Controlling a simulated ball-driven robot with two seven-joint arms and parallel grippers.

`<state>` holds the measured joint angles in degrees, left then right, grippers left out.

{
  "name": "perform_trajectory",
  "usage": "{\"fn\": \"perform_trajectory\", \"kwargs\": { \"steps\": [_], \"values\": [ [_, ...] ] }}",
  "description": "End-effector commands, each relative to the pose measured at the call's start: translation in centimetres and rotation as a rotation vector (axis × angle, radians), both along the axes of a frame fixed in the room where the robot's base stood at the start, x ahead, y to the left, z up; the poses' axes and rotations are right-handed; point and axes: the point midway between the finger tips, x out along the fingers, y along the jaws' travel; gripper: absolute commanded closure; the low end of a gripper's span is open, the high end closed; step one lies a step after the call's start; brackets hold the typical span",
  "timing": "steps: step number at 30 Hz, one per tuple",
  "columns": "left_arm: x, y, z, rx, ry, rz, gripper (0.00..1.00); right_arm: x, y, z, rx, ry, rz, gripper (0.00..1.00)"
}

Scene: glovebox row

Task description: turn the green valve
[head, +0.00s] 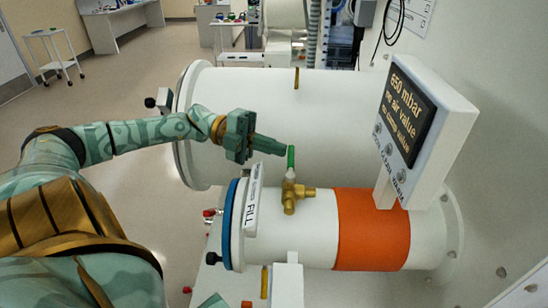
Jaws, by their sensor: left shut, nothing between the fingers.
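The green valve handle (291,158) stands upright on a brass valve body (295,195), on top of the smaller white cylinder with the orange band. My left gripper (284,150) reaches in from the left, with its shut fingers pointing right at the upper part of the handle. Nothing is between the fingers. The fingertips are close beside the handle; I cannot tell whether they touch it.
A large white cylinder (330,115) lies behind the valve. A white label reading FILL (253,198) is left of it. A sign box with a dark display (408,108) stands to the right, above the orange band (372,232). Open floor lies to the left.

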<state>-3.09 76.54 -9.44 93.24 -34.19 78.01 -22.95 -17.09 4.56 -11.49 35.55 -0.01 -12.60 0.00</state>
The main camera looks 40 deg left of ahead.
Motion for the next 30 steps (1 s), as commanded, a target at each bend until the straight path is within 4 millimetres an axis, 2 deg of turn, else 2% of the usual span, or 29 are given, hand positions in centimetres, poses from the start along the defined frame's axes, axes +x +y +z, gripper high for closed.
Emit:
{"fn": "perform_trajectory", "kwargs": {
  "steps": [17,20,23,30],
  "values": [
    [0.1,0.5,0.3,0.0,-0.011,0.008,1.0,-0.2,-0.1,0.0,-0.002,0.003,0.001,0.64],
    [-0.4,1.7,0.2,0.003,-0.006,0.01,1.0,-0.4,-0.1,0.0,-0.002,0.006,0.0,0.64],
    [-1.2,3.8,0.2,0.004,-0.002,0.009,1.0,-0.3,-0.1,0.2,-0.002,0.005,0.0,0.64],
    [-3.7,10.2,0.5,-0.001,-0.005,0.009,1.0,0.0,-0.2,0.8,-0.002,-0.001,0.0,0.64]
  ]
}}
